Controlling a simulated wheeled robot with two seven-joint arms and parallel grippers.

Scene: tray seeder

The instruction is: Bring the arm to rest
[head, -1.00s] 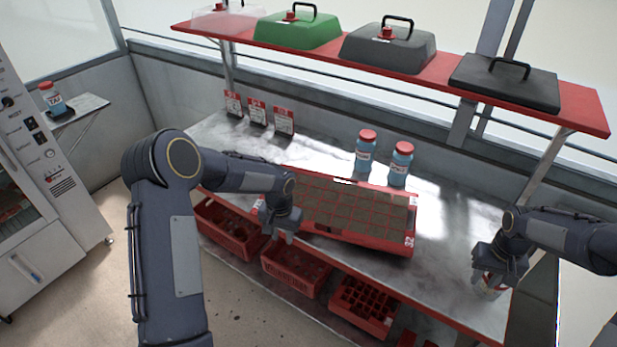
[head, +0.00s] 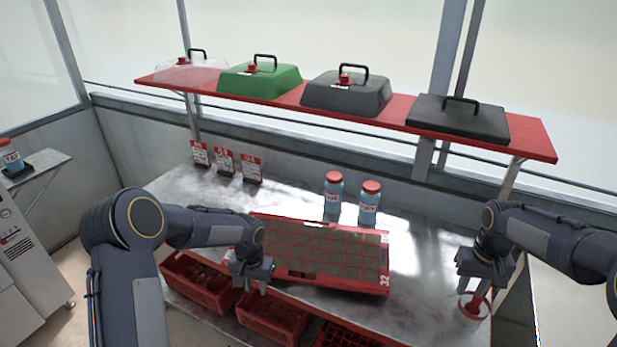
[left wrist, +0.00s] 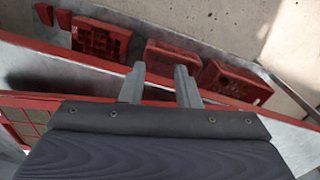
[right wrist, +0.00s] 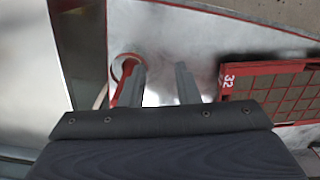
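My left gripper (head: 251,286) hangs just in front of the left end of the red seed tray. In the left wrist view its two fingers (left wrist: 160,80) stand apart with nothing between them. My right gripper (head: 484,285) is over the right end of the bench, just above and beside a white cup (head: 471,316) with a red rim. A red tool stands in the cup. In the right wrist view the right fingers (right wrist: 161,78) are apart and empty. The red tool (right wrist: 127,88) shows beside the left finger, partly hidden; I cannot tell whether they touch.
The red seed tray (head: 386,289) holds dark soil cells. Two blue bottles (head: 332,198) (head: 369,207) stand behind it. Seed packets (head: 224,162) lean at the back left. A red shelf (head: 535,140) with several lids hangs above. Red crates (head: 203,290) sit below the bench.

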